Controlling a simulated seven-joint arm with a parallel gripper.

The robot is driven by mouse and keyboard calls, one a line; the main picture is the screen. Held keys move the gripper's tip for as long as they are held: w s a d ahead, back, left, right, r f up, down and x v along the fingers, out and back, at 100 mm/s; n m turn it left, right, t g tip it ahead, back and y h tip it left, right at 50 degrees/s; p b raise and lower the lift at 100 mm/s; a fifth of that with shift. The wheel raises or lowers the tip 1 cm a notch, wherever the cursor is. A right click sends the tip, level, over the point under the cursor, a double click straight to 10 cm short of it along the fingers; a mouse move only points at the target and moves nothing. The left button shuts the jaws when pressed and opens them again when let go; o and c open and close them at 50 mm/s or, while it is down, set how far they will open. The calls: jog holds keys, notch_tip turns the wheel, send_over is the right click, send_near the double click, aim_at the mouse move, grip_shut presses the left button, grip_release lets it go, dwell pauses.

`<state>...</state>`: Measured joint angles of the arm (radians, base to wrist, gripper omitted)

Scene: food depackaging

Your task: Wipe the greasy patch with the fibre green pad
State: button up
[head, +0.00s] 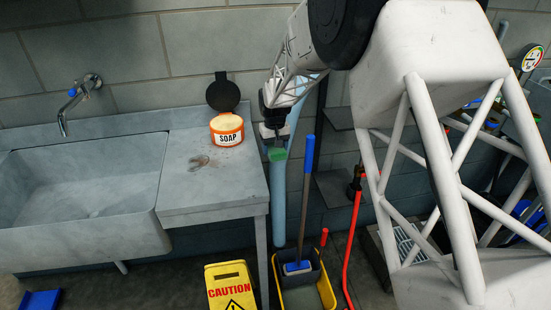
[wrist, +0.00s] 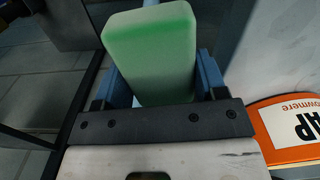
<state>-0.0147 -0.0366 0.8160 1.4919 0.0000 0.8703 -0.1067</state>
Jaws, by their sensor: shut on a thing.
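My gripper (head: 275,143) is shut on the green pad (head: 277,154), just past the right edge of the counter in the head view. In the wrist view the pad (wrist: 152,50) is a pale green block held between the two blue fingers of my gripper (wrist: 160,80). A brownish greasy patch (head: 200,162) lies on the counter (head: 205,190), left of the pad and below the soap tub. The pad is apart from the patch.
An orange soap tub (head: 227,130) with its black lid open stands at the counter's back right, close to my gripper. A sink (head: 85,190) is at left. A yellow caution sign (head: 231,287) and a mop bucket (head: 305,292) stand on the floor.

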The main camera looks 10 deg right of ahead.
jog(key=r, duration=0.2)
jog(key=s+a+r, duration=0.1)
jog(key=r, duration=0.1)
jog(key=a+r, duration=0.1)
jog(key=r, duration=0.1)
jog(key=shift+s+r, duration=0.15)
jog(key=shift+r, duration=0.1)
jog(key=s+a+r, duration=0.1)
jog(key=a+r, duration=0.1)
jog(key=a, duration=1.2)
jog(key=s+a+r+m, duration=0.1)
jog(key=s+a+r, duration=0.1)
jog(key=a, duration=1.2)
jog(key=shift+f, duration=0.15)
